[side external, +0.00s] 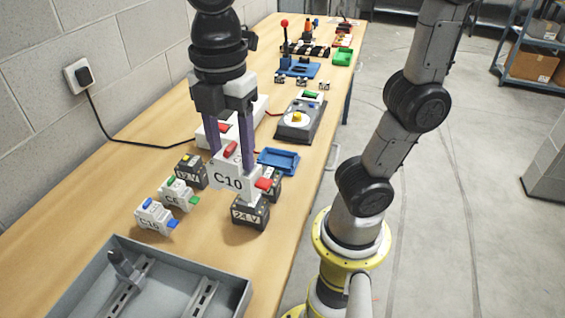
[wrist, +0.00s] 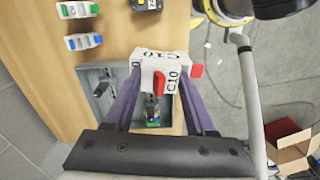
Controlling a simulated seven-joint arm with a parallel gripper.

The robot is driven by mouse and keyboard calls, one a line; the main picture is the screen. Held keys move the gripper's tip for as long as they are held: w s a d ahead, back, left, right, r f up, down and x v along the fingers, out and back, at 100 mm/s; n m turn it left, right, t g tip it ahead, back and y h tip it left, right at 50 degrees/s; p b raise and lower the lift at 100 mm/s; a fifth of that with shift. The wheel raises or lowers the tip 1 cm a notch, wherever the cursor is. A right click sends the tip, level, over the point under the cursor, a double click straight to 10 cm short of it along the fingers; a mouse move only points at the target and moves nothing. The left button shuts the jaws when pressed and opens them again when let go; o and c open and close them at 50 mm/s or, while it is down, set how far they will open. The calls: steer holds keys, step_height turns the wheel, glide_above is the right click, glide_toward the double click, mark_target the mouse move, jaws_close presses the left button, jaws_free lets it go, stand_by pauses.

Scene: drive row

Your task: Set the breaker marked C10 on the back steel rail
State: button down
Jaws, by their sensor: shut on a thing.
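The white breaker marked C10 (side external: 228,185), with red parts, is held above the table between the purple fingers of my gripper (side external: 231,155). In the wrist view the breaker (wrist: 174,72) shows its C10 labels, and my gripper is shut on it. The grey tray (side external: 240,291) is at the lower left of the side view, cut off by the frame edge. Two steel rails, one at left (side external: 128,290) and one at right (side external: 200,297), lie in it. A dark block (side external: 122,264) sits at the left rail. In the wrist view the held breaker and fingers partly hide the tray (wrist: 82,71).
A blue-marked breaker (side external: 155,217), the green-marked C6 breaker (side external: 177,193) and a black yellow-topped block (side external: 190,170) stand left of the held breaker. A black 24 V block (side external: 251,212) stands just below it in the picture. A blue tray (side external: 278,161) lies behind.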

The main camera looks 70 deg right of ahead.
steer(key=w+a, duration=1.4)
steer(key=w, duration=0.1)
steer(key=w+a+f+n, duration=0.1)
steer(key=w+a+f, duration=0.35)
steer(key=a, duration=0.25)
steer(key=a+f, duration=0.3)
steer(key=f, duration=1.1)
steer(key=shift+a+f+n, duration=0.15)
steer(key=shift+a+n, duration=0.15)
steer(key=shift+a, duration=0.05)
steer(key=shift+s+f, duration=0.1)
steer(key=shift+f, duration=0.4)
steer(key=shift+c, duration=0.7)
jaws_free()
